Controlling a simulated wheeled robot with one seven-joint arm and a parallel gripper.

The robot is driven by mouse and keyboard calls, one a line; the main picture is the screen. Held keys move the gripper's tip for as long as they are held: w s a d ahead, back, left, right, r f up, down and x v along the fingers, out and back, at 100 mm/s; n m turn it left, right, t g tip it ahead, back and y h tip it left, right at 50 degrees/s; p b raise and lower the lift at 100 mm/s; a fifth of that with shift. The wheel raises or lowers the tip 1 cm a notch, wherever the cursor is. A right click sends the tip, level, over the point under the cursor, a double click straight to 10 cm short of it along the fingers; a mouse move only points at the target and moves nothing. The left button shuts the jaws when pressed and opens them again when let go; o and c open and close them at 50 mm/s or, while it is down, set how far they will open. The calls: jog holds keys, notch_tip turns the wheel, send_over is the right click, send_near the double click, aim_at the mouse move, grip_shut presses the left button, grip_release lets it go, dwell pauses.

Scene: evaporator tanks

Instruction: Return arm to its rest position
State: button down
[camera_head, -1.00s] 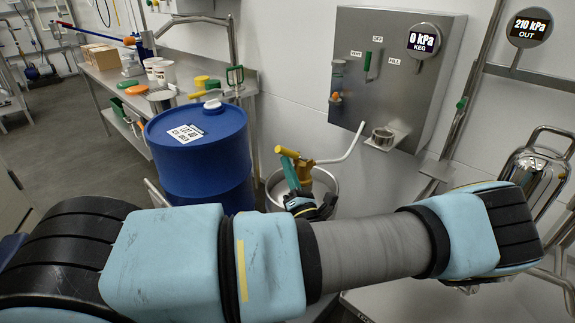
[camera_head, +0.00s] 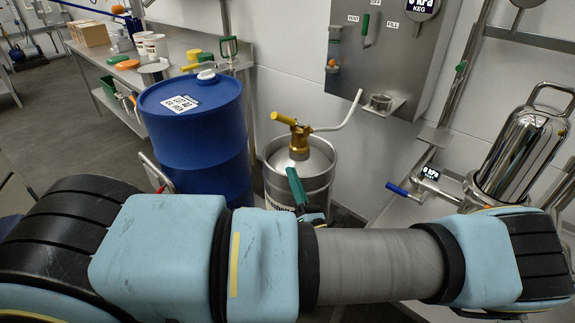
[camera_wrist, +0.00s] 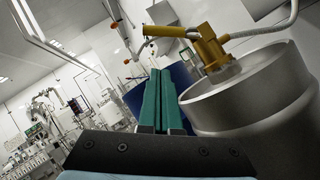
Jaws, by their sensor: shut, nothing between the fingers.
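My arm stretches across the bottom of the head view, its light blue and black links running from left to right. My gripper (camera_head: 292,172) shows behind the arm as green fingers in front of the steel keg (camera_head: 318,170). In the wrist view the two green fingers (camera_wrist: 160,74) lie together with nothing between them. The keg (camera_wrist: 255,95) stands close on their right, apart from them as far as I can tell. A brass coupler (camera_head: 299,137) with a yellow handle sits on the keg top. It also shows in the wrist view (camera_wrist: 209,50).
A blue drum (camera_head: 197,140) stands left of the keg. A steel wall panel (camera_head: 385,50) and a thin pipe are above it. A polished steel vessel (camera_head: 520,150) and a blue-handled valve (camera_head: 398,189) are at the right. A bench (camera_head: 180,68) with tubs is behind; floor is open at left.

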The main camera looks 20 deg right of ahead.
jog(key=s+a+r+n+g+y+p, duration=0.1)
jog(key=a+r+n+g+y+p, duration=0.1)
jog(key=a+n+g+y, duration=0.7)
jog(key=s+a+r+n+g+y+p, duration=0.2)
jog(key=a+r+n+g, duration=0.1)
jog(key=a+n+g, duration=1.1)
jog(key=w+a+r+n+h+p, duration=0.1)
jog(key=r+n+h+p, duration=0.1)
jog(key=r+n+h, duration=0.4)
jog(key=w+a+r+n+t+h+p, duration=0.1)
jog(key=w+r+n+h, duration=0.1)
jog(key=r+n+h, duration=0.4)
notch_tip(320, 180, up, 4)
jog(key=n, duration=0.7)
jog(key=shift+a+h+p, duration=0.3)
jog(key=shift+h+p, duration=0.05)
jog(key=shift+h, duration=0.05)
